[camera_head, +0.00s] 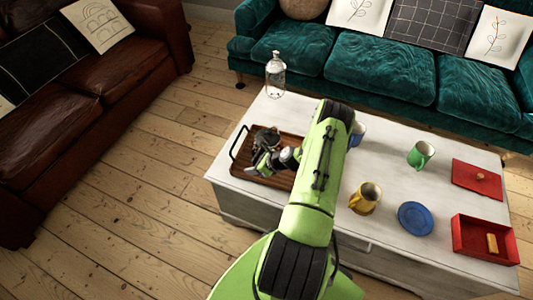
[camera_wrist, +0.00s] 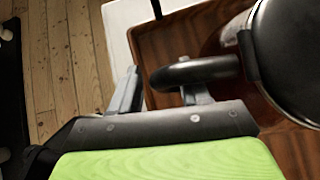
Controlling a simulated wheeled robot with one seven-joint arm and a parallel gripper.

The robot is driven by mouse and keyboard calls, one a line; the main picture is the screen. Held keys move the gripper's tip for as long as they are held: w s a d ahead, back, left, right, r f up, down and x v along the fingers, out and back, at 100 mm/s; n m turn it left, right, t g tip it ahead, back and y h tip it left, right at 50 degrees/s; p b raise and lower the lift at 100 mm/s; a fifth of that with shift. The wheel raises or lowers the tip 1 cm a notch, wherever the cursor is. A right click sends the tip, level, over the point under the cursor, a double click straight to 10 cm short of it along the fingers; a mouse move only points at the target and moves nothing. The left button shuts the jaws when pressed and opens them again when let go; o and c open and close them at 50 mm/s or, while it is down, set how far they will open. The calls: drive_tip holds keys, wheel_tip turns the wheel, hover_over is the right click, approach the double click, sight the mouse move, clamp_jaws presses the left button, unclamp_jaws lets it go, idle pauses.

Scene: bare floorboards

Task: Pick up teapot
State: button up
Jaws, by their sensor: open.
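The dark teapot (camera_head: 267,137) stands on a brown wooden tray (camera_head: 279,181) at the left end of the white table. My gripper (camera_head: 264,158) is right at it, and my arm hides part of the tray. In the wrist view the teapot's round dark body (camera_wrist: 291,45) is cut off at the right edge. Its black handle (camera_wrist: 195,70) reaches left toward my gripper (camera_wrist: 160,88). My two fingers are apart, with the handle's curved end between them in the picture. The handle covers part of the right finger. I cannot tell whether they touch.
The white table (camera_head: 388,215) also bears a glass bottle (camera_head: 275,78), a yellow mug (camera_head: 364,199), a green mug (camera_head: 420,154), a blue plate (camera_head: 415,218), a red lid (camera_head: 477,180) and a red box (camera_head: 485,239). A teal sofa (camera_head: 380,72) stands behind; floor at left is clear.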

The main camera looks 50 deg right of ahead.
clamp_jaws()
drive_tip(key=shift+r, duration=0.1)
idle(1.2)
